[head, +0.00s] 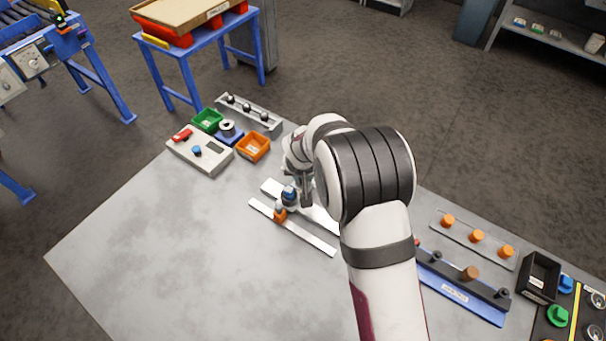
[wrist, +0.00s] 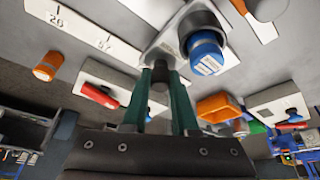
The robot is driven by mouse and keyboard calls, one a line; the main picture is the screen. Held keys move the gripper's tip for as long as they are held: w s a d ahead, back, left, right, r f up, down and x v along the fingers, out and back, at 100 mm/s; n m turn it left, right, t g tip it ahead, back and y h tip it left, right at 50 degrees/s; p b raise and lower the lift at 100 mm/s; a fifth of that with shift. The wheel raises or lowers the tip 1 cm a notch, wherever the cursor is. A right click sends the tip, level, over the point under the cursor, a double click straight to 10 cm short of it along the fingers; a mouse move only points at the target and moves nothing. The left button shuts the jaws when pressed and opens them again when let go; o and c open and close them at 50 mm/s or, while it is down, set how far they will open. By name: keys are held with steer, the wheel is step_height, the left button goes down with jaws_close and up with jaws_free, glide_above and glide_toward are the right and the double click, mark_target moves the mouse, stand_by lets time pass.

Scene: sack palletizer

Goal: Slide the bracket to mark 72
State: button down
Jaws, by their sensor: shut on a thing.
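My gripper (wrist: 157,92) has its two green fingers shut on a dark knob (wrist: 158,78), which appears to belong to the bracket. The bracket is a grey plate (wrist: 165,48) with a blue cylindrical cap (wrist: 206,55). The blue part also shows in the head view (head: 289,196), just left of my gripper (head: 306,200). In the head view two pale strips lie on the table, the nearer one (head: 310,239) with an orange piece (head: 279,213). Mark 72 cannot be made out.
A control box (head: 200,150), a green bin (head: 207,120), an orange bin (head: 253,146) and a rack with dark knobs (head: 248,112) stand behind left. A blue rail (head: 455,291), a plate with orange pegs (head: 470,238) and a black bin (head: 539,277) lie right. The front-left tabletop is clear.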

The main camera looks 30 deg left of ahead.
stand_by(0.3)
steer(key=shift+d, duration=0.3)
steer(key=c, duration=0.7)
jaws_free()
steer(key=shift+r, duration=0.1)
steer(key=v, duration=1.5)
steer(key=shift+s+r, duration=0.15)
steer(key=shift+r, duration=0.15)
steer(key=shift+d, duration=0.15)
